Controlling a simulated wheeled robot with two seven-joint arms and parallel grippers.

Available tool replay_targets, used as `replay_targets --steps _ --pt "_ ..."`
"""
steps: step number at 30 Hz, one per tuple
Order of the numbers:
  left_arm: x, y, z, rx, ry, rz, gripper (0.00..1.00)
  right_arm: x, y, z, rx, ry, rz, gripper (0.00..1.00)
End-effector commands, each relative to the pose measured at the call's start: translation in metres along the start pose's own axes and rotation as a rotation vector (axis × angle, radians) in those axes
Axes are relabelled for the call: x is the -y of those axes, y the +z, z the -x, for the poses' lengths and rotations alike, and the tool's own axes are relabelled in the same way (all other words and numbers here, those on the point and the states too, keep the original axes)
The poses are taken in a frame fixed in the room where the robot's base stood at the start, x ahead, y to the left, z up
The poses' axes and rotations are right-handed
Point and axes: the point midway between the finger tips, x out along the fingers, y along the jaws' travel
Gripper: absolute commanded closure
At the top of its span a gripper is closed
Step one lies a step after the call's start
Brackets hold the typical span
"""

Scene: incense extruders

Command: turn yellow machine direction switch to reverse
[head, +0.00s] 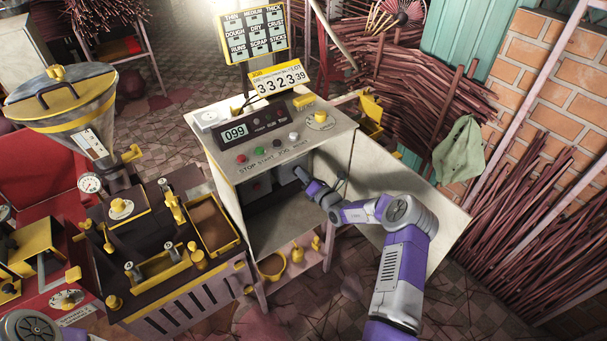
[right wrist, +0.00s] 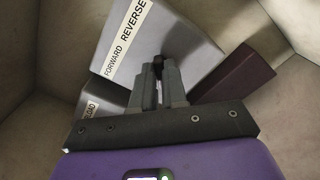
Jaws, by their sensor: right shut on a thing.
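The machine's control cabinet (head: 228,165) stands in the middle of the head view, its front door open to the right. My right arm reaches into the cabinet, and my right gripper (head: 303,176) is inside it. In the right wrist view, a grey switch box (right wrist: 180,40) bears a white label (right wrist: 125,45) reading FORWARD and REVERSE. My right gripper (right wrist: 158,82) is shut on the small dark direction switch (right wrist: 158,66) on that box. The fingers hide most of the switch, so which word it points to cannot be told. My left gripper is out of view.
The open cabinet door (head: 395,195) stands beside my right arm. A dark reddish block (right wrist: 235,80) and a box labelled LOAD (right wrist: 92,108) sit near the switch box. The extruder with its hopper (head: 70,110) stands to the left. Stick bundles (head: 520,210) lean at the right.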

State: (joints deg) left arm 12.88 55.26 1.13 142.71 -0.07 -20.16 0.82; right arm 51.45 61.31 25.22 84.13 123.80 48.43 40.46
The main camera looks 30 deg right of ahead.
Motion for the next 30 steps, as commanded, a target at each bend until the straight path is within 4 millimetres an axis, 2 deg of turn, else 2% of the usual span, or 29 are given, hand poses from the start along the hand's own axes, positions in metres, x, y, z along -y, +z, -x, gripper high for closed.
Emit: replay_targets --steps 11,12,16,25,30 --pt "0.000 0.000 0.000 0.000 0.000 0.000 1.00 0.001 -0.002 0.000 -0.003 -0.002 -0.008 1.00" --pt "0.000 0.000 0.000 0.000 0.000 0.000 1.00 0.001 -0.002 0.000 -0.003 -0.002 -0.008 0.83" --pt "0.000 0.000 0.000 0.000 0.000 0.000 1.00 0.001 -0.001 0.000 -0.002 -0.002 -0.007 0.63" --pt "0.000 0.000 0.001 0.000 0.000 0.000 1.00 0.000 0.000 0.001 -0.001 -0.001 -0.005 0.62" --pt "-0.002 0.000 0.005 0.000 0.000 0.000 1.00 0.000 0.001 0.018 -0.001 -0.003 -0.006 0.62"
